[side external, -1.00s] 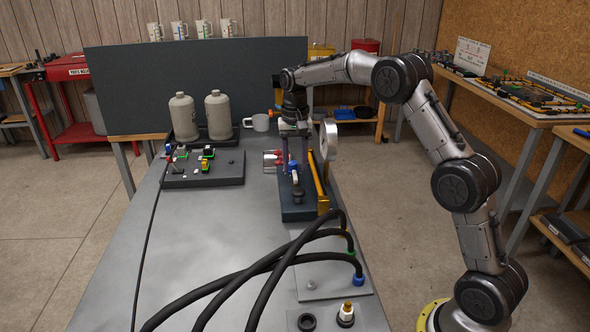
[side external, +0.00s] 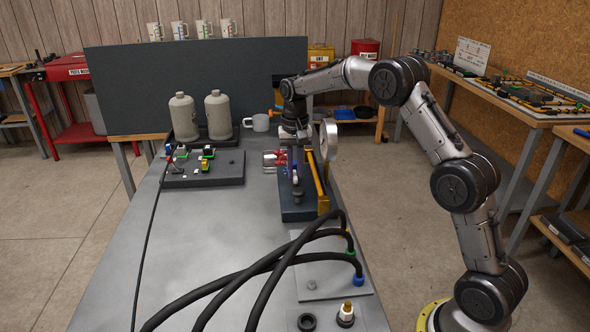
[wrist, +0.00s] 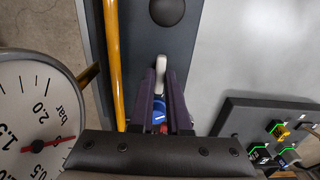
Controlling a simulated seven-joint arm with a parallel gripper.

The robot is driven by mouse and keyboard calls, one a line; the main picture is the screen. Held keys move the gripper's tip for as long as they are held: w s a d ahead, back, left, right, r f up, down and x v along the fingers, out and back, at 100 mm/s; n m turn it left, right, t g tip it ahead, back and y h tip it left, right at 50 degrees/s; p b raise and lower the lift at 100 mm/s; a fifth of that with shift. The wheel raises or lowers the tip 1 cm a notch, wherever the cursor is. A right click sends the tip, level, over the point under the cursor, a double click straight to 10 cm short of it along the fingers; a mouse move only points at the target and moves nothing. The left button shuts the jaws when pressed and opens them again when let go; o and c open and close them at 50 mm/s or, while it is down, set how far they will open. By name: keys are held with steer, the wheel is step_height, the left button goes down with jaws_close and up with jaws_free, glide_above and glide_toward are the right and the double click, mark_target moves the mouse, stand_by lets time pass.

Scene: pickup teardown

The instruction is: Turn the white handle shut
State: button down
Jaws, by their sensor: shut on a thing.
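The white handle (wrist: 161,68) shows in the wrist view between the tips of my gripper (wrist: 161,82), its far end sticking out beyond them. The dark purple fingers stand along both sides of it, and my gripper is shut on it. A blue round part (wrist: 159,117) with a red part below it shows between the fingers, nearer the palm. In the side view my gripper (side external: 296,169) points down over the dark valve base (side external: 297,213). There the fingers hide most of the handle, so its exact angle is hard to tell.
A round pressure gauge (wrist: 35,115) and a yellow pipe (wrist: 112,60) stand close beside my gripper. A black knob (wrist: 167,10) sits on the base. A dark board with small connectors (side external: 203,168) lies left. Black hoses (side external: 280,255) cross the bench in front.

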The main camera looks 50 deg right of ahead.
stand_by(0.3)
steer(key=m, duration=0.4)
steer(key=shift+m, duration=0.4)
steer(key=m, duration=0.4)
steer(key=shift+m, duration=0.3)
steer(key=m, duration=0.4)
steer(key=shift+r+m, duration=0.1)
steer(key=shift+m, duration=2.1)
steer(key=c, duration=0.9)
jaws_free()
